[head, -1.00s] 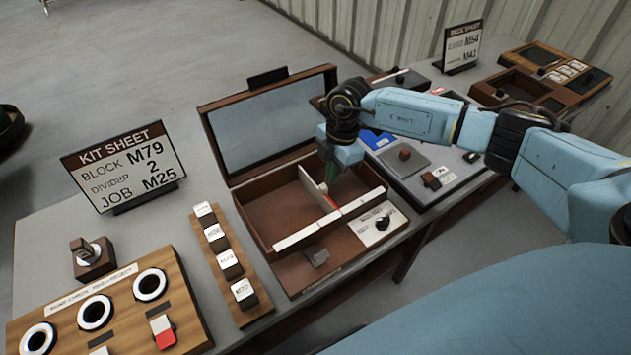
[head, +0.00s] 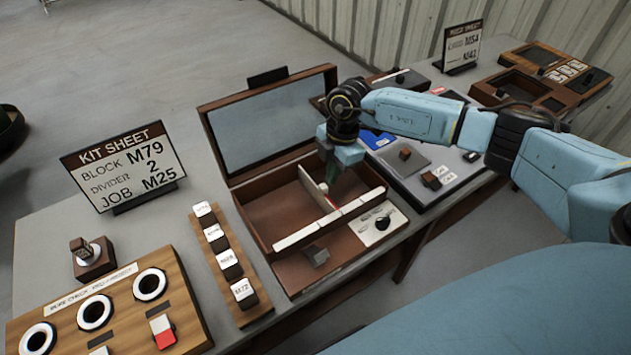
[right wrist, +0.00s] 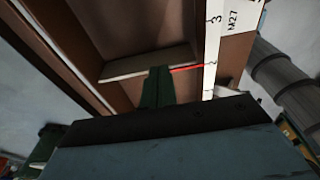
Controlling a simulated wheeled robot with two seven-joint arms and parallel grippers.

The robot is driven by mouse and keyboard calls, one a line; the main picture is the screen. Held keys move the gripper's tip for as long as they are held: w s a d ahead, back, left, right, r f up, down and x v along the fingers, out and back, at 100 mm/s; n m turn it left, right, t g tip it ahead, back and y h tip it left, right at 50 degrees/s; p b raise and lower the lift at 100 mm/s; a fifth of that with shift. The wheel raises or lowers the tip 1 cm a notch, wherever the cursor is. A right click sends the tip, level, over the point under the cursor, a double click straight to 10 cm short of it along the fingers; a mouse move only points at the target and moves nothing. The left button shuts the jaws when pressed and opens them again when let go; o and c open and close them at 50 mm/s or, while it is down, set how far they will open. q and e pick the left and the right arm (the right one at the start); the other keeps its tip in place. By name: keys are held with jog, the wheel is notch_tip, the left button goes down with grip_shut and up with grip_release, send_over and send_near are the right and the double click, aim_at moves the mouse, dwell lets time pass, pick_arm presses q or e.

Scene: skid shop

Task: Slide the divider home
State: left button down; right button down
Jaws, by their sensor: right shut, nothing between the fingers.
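The divider (head: 317,187) is a thin brown board with a pale top edge, standing upright across the inside of an open wooden box (head: 262,231). Its pale edge also shows in the right wrist view (right wrist: 125,68). My right gripper (head: 331,176) points down into the box, just right of the divider. Its green fingers (right wrist: 158,85) are shut and empty, close against the divider's face; I cannot tell whether they touch it. My left gripper is not in view.
A kit sheet (head: 124,166) reads block M79, divider 2, job M25. A rack of labelled blocks (head: 228,260) stands left of the box. A panel with a black knob (head: 382,222) and a grey block (head: 316,256) are at the front. A grey tray (head: 452,158) lies right.

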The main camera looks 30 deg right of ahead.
jog(key=shift+f, duration=0.15)
jog(key=shift+f+b, duration=0.8)
jog(key=shift+f, duration=0.75)
jog(key=shift+a, duration=0.1)
jog(key=shift+a+p, duration=0.4)
jog(key=shift+a, duration=0.2)
jog(key=shift+s+a+p, duration=0.15)
jog(key=shift+a+p, duration=0.35)
jog(key=shift+a, duration=0.7)
jog(key=shift+a+p, duration=0.5)
jog(key=shift+a, duration=0.5)
jog(key=shift+s+a, duration=0.1)
jog(key=shift+a, duration=0.6)
